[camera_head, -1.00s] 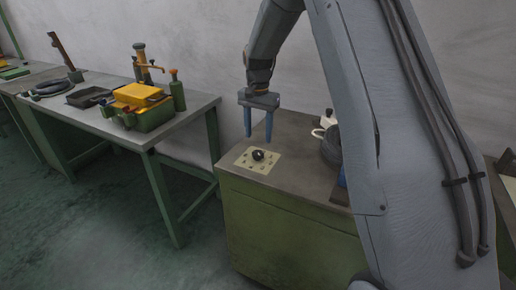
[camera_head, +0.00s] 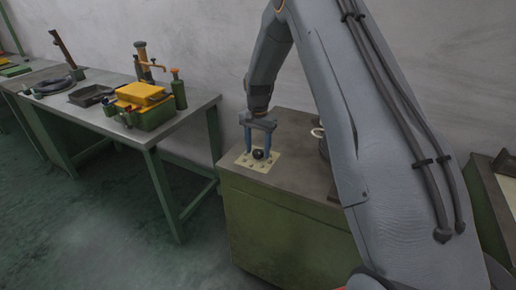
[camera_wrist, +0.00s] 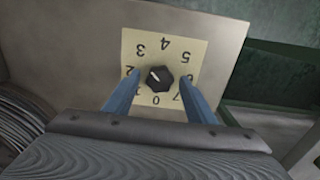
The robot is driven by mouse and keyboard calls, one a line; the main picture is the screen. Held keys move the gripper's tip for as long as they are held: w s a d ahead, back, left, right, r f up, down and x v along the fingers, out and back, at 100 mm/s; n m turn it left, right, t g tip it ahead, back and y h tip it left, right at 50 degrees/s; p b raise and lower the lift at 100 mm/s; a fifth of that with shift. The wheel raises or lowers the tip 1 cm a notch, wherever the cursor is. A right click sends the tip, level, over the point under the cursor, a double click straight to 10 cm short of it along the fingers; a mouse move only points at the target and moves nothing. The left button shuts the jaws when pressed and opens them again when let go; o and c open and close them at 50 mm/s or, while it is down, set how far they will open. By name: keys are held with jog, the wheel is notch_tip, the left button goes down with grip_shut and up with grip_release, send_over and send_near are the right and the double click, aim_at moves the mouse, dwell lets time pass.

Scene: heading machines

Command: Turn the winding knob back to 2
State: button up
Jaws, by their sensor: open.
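The winding knob (camera_wrist: 160,77) is small, dark and faceted, at the middle of a cream dial plate (camera_wrist: 172,48) numbered 0 to 7. A white mark on the knob points up and left in the wrist view, toward the side of 2 and 3; I cannot tell its exact number. In the head view the knob (camera_head: 258,154) sits on the plate (camera_head: 262,166) at the cabinet's near left corner. My gripper (camera_head: 258,152) is open, its blue fingers down on either side of the knob. In the wrist view, gaps show between the fingers (camera_wrist: 159,73) and the knob.
The green cabinet (camera_head: 290,215) has a grey top. A partly hidden pot (camera_head: 322,140) stands behind my arm. On the left, a bench (camera_head: 185,125) holds a yellow and green box (camera_head: 145,105) and tools. A wall rises behind.

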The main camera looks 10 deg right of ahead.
jog(key=c, duration=1)
jog(key=shift+c, duration=0.2)
jog(key=shift+n, duration=0.3)
jog(key=n+b, duration=0.1)
jog(key=n, duration=0.2)
jog(key=shift+n+b, duration=0.3)
jog(key=n+b, duration=0.1)
jog(key=n, duration=0.3)
jog(key=shift+w+n, duration=0.1)
jog(key=shift+n, duration=0.3)
jog(key=shift+r, duration=0.1)
jog(key=o, duration=1)
jog(key=shift+o, duration=0.2)
